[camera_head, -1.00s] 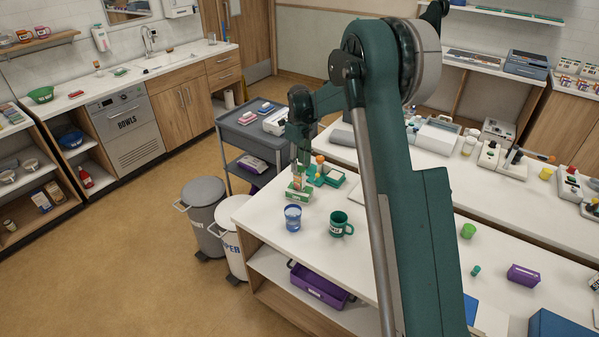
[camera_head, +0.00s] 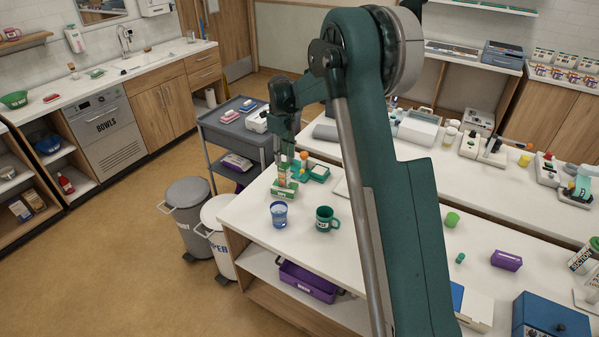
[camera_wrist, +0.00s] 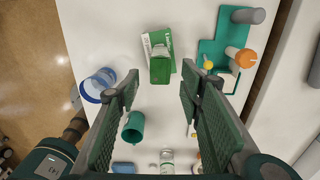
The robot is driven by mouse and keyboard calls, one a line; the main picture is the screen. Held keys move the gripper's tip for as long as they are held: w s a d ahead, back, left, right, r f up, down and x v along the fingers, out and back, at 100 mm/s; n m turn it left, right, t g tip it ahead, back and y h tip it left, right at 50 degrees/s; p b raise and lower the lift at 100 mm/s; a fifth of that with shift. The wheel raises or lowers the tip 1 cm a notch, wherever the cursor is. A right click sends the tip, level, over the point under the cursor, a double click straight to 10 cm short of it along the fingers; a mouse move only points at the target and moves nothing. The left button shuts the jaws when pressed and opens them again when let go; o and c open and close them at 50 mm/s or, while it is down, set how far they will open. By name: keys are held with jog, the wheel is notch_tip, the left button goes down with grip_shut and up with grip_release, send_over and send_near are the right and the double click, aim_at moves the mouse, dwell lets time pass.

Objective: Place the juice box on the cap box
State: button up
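The cap box (camera_head: 284,194), green and white, lies on the white worktop in the head view, and under the juice box in the wrist view (camera_wrist: 148,41). The juice box (camera_wrist: 160,70) shows its green top in the wrist view and appears to stand upright on the cap box; it also shows in the head view (camera_head: 283,171). My gripper (camera_wrist: 158,80) is open, its two fingers wide apart, with the juice box between and beyond the tips. No finger visibly touches it. In the head view my gripper (camera_head: 290,155) is above the boxes, its fingers hard to make out.
A blue cup (camera_head: 279,214) and a green mug (camera_head: 326,218) stand close in front of the boxes. A green tray-like holder (camera_wrist: 213,53) with an orange-topped item (camera_wrist: 240,57) is close on the right in the wrist view. Bare worktop lies between them.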

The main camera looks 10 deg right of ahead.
jog(key=s+d+r+n+t, duration=0.25)
jog(key=s+r+n, duration=1.05)
jog(key=s+r, duration=1)
jog(key=s+f+n+t, duration=0.2)
jog(key=s+n, duration=0.5)
jog(key=s, duration=0.8)
jog(key=s+d+f+n+t, duration=0.1)
jog(key=s+n, duration=0.6)
jog(key=s, duration=0.9)
jog(key=shift+s+f+t, duration=0.2)
jog(key=shift+f+t, duration=0.65)
jog(key=shift+f, duration=0.4)
jog(key=shift+f, duration=0.15)
